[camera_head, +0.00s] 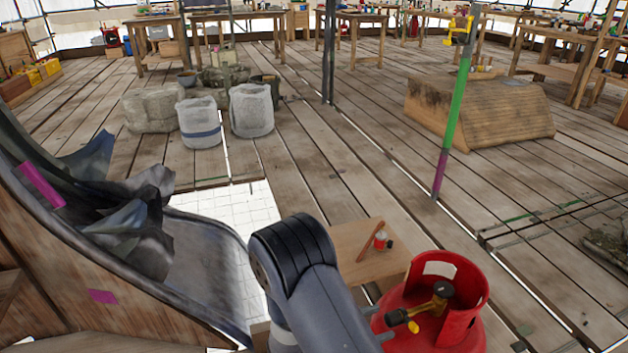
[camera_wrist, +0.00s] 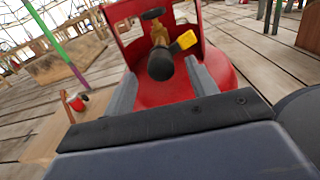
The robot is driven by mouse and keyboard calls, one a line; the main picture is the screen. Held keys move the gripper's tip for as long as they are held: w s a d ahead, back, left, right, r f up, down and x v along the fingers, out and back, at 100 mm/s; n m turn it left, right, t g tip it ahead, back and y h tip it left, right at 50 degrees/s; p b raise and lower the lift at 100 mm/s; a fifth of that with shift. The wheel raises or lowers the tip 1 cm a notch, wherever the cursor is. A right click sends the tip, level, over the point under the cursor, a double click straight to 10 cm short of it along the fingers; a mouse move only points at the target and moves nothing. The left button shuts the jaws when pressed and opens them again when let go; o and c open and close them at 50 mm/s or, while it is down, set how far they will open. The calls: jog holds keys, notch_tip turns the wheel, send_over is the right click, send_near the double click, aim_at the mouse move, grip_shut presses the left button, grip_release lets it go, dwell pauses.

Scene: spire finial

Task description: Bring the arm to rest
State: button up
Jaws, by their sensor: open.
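My gripper (camera_wrist: 160,68) is open in the wrist view. Its two grey fingers reach toward the red gas cylinder (camera_wrist: 225,76), one on each side of the dark round end of its brass valve (camera_wrist: 160,34). I cannot tell whether they touch anything. A yellow tab (camera_wrist: 187,39) sits beside the valve. In the head view my grey arm (camera_head: 305,285) comes up from the bottom centre.
A small wooden board (camera_head: 365,270) with a red-and-white item (camera_head: 382,241) lies beside the cylinder. A dark sheet-lined wooden chute (camera_head: 150,290) stands left. White sacks (camera_head: 252,110), a green-purple pole (camera_head: 455,105) and a wooden block (camera_head: 480,110) are farther off.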

jog(key=shift+b+x, duration=0.3)
jog(key=shift+x, duration=0.65)
jog(key=shift+f+b, duration=0.35)
jog(key=shift+b, duration=0.2)
jog(key=shift+r+p+v, duration=0.2)
jog(key=shift+p+v, duration=0.1)
jog(key=shift+v, duration=1.6)
